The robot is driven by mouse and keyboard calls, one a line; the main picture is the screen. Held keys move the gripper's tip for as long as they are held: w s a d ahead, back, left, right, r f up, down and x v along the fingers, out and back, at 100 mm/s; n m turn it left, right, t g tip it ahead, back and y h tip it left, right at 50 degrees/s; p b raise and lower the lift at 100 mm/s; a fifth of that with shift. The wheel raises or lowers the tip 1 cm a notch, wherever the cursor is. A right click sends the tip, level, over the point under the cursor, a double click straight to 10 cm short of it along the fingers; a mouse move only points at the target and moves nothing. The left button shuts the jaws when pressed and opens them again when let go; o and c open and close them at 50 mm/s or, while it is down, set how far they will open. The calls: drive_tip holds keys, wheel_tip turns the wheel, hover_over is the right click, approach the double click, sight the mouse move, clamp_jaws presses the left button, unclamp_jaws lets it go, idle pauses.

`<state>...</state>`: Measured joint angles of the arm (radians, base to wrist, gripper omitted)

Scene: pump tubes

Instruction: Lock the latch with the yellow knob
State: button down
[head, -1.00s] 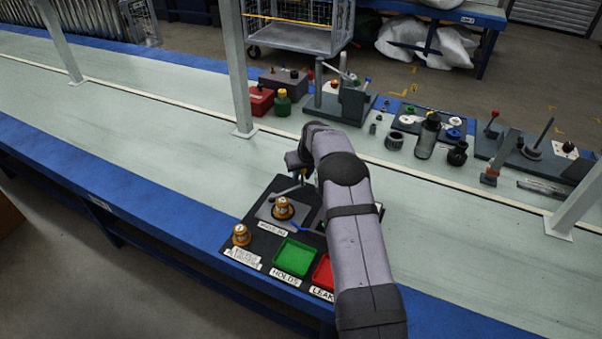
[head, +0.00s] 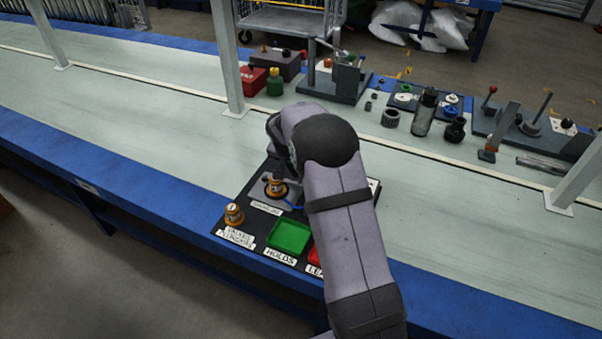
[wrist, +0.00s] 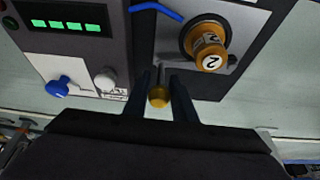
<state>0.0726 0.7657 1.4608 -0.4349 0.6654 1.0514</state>
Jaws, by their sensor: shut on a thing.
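The latch's yellow knob (wrist: 158,97) shows in the wrist view, at the end of a thin dark lever beside the grey fixture plate (wrist: 170,68). My gripper (wrist: 163,92) is shut on the knob, with one dark finger on each side of it. A brass piece marked 2 (wrist: 209,50) sits in the fixture, to the right of and beyond the fingers. The same brass piece shows in the head view (head: 276,189). In the head view, my own arm hides the fingers and the latch knob.
A second brass piece (head: 234,214) stands at the board's left. A green tray (head: 289,237) and a partly hidden red tray (head: 315,256) lie in front. A blue tube (wrist: 157,10), a blue knob (wrist: 58,87) and a green-lit display (wrist: 65,26) are near the fixture.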

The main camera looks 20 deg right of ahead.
drive_tip(key=shift+s+a+m+g+b, duration=0.3)
drive_tip(key=shift+s+a+m+b, duration=0.4)
drive_tip(key=shift+m+b, duration=0.25)
drive_tip(key=c, duration=1.5)
unclamp_jaws()
drive_tip(key=shift+s, duration=0.1)
drive_tip(key=shift+v, duration=3.7)
drive_tip(key=shift+a, duration=0.15)
